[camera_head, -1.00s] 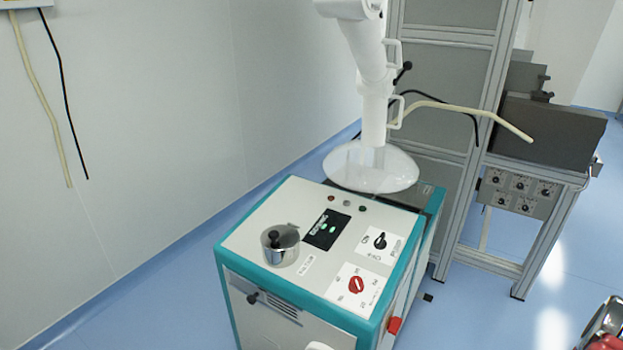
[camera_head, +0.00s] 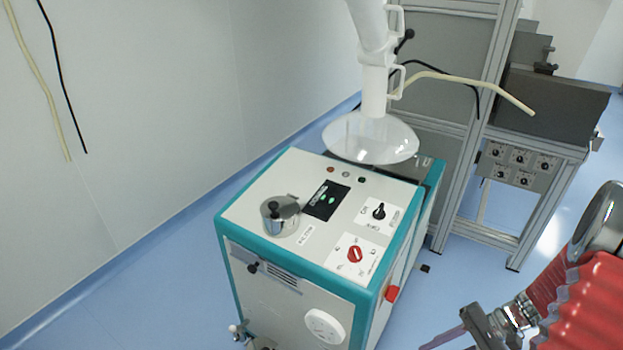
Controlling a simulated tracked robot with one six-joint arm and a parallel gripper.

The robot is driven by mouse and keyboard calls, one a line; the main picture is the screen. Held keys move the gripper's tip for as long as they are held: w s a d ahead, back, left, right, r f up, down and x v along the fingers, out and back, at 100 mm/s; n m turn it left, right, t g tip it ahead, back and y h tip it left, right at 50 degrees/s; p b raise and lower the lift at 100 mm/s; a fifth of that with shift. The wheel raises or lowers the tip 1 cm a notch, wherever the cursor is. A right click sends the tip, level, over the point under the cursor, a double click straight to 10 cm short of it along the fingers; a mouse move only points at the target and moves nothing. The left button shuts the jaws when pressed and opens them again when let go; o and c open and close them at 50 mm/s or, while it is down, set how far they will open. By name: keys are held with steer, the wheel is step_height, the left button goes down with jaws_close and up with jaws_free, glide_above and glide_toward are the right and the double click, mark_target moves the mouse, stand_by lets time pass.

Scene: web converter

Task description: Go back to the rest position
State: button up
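My red arm (camera_head: 575,300) reaches in from the lower right corner. My gripper (camera_head: 450,340) shows only in part at the bottom edge, to the right of the teal and white machine (camera_head: 255,215) and apart from it. Its fingertips are cut off or unclear, so I cannot tell whether it is open or shut. I see nothing held in the part that shows.
The machine's top carries a metal pot (camera_head: 280,216), a black knob (camera_head: 379,211) and a red knob (camera_head: 354,254). A clear dome (camera_head: 370,138) hangs above its back. A metal frame (camera_head: 480,130) stands behind. Blue floor (camera_head: 450,290) lies between machine and arm.

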steer(key=s+a+r+n+t+h, duration=0.1)
steer(key=a+r, duration=0.4)
steer(key=r, duration=0.5)
steer(key=s+a+r+n+t+h, duration=0.2)
steer(key=a+r+n+h, duration=0.3)
steer(key=r, duration=0.4)
steer(key=s+a+r+n+t+h, duration=0.1)
steer(key=a+r+n+t+h, duration=0.2)
steer(key=r, duration=0.7)
steer(key=shift+s+a+r+h, duration=0.35)
steer(key=shift+a+h, duration=0.15)
steer(key=shift+a, duration=0.75)
